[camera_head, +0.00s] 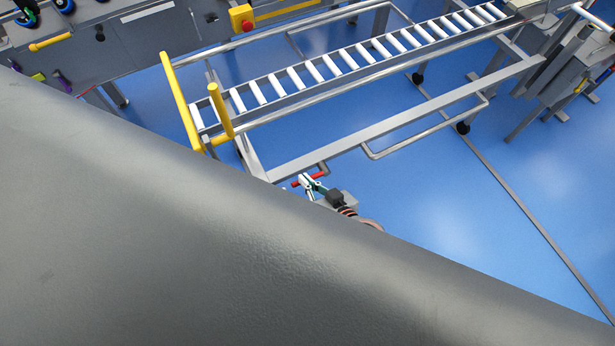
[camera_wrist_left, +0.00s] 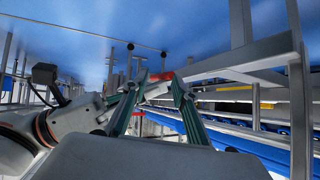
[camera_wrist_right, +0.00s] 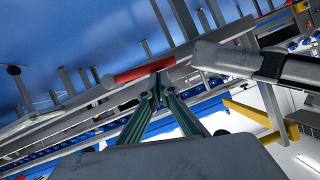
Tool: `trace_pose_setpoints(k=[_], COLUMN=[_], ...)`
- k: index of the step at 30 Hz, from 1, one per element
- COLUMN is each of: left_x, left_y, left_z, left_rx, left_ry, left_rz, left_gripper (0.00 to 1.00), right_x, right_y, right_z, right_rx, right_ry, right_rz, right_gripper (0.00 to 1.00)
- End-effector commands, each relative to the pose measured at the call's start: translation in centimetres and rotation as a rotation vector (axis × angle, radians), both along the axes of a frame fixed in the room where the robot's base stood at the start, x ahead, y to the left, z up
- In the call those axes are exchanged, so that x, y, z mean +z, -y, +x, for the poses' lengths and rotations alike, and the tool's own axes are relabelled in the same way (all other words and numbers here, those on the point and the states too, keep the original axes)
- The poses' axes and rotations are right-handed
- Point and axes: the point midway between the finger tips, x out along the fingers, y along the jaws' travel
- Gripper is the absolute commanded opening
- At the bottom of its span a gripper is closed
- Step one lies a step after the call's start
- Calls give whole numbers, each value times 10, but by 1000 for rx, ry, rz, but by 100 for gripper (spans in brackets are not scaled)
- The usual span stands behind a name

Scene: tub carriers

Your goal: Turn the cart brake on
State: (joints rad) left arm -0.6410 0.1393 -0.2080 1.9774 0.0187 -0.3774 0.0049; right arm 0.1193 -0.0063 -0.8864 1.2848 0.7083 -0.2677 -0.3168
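The red brake bar (camera_head: 309,180) is low at the near end of the cart (camera_head: 290,170), below its frame. My right gripper (camera_head: 312,186) is at the bar, with red showing on both sides of its fingertips. In the right wrist view the bar (camera_wrist_right: 135,74) lies crosswise at the fingertips (camera_wrist_right: 157,84). These fingertips are together, and the bar does not appear clamped between them. In the left wrist view my left gripper (camera_wrist_left: 158,80) has its fingertips apart, with a bit of red bar (camera_wrist_left: 160,77) beyond them. The head view does not show the left gripper.
The cart's white rollers (camera_head: 340,62) carry no tub. Yellow handles (camera_head: 182,100) stand at its near end. A grey machine (camera_head: 110,50) with a red button (camera_head: 246,26) is at the upper left. Blue floor (camera_head: 440,200) is open at the right. My grey arm link covers the lower left.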

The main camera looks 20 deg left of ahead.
Motion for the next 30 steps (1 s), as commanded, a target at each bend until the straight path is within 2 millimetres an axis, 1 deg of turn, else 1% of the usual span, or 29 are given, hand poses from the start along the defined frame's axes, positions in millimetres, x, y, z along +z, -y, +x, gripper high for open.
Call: trace_pose_setpoints(k=[1, 6, 20, 23, 26, 30], left_x=[-2, -1, 2, 4, 4, 3], left_y=[0, 0, -1, -3, -3, -2], left_z=[-1, 0, 2, 5, 5, 4], left_rx=[-1, -1, -1, 0, 0, -1], left_ry=[-2, 1, 7, 15, 15, 12], left_rz=[0, 1, 4, 6, 6, 5], left_gripper=[28, 28, 28, 28, 28, 28], right_x=[-6, -8, -7, -7, -6, 0], right_y=[0, -1, -1, -1, 2, 12], right_z=[-3, -4, -3, -3, -5, -11], right_rx=[2, 4, 2, 1, 1, 0], right_ry=[-4, -4, -4, -3, -4, -4], right_rz=[-5, -5, -2, -2, -2, 0], right_gripper=[0, 0, 0, 0, 0, 0])
